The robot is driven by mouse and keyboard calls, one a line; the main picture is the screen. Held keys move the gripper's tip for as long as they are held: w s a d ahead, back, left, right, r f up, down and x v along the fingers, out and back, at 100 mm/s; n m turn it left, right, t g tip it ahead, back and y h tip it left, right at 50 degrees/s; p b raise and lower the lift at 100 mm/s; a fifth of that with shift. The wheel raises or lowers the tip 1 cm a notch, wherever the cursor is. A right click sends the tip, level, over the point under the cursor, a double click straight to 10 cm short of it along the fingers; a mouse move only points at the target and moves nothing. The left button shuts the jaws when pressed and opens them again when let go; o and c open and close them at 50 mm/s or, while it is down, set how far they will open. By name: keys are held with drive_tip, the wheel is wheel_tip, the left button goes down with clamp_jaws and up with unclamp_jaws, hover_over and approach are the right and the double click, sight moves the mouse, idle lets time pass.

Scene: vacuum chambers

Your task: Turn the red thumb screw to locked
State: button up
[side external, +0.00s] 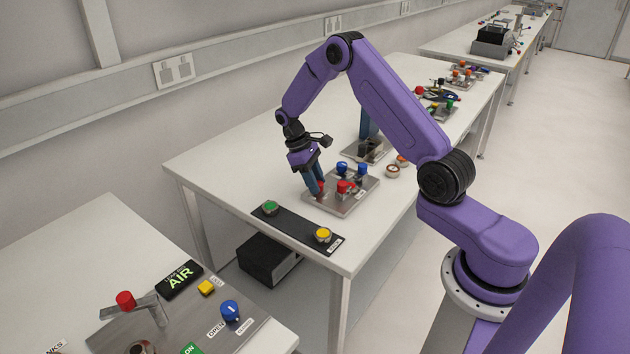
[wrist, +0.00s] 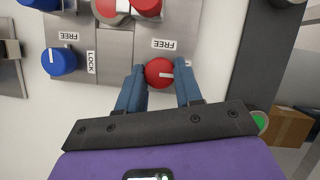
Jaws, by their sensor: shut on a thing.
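The red thumb screw (wrist: 160,72) sits at the edge of the metal plate (wrist: 120,45) in the wrist view. A short white mark on it points to the right. My gripper (wrist: 159,82) has its two blue fingers on either side of the screw and is shut on it. A FREE label (wrist: 164,44) lies just above the screw in that view. No LOCK label for this screw shows. In the side external view my gripper (side external: 316,190) reaches down to the plate (side external: 348,204), with the red screw (side external: 321,186) partly hidden by the fingers.
Other red knobs (side external: 344,187) and blue knobs (side external: 342,168) stand close by on the same plate. A blue knob (wrist: 59,61) with LOCK (wrist: 91,62) and FREE labels lies left in the wrist view. A black strip (side external: 298,228) with green and yellow buttons lies in front.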

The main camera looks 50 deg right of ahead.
idle(0.5)
drive_tip(key=o, duration=1)
drive_tip(key=shift+o, duration=0.2)
drive_tip(key=shift+r, duration=0.1)
drive_tip(key=v, duration=1.7)
drive_tip(key=shift+w, duration=0.15)
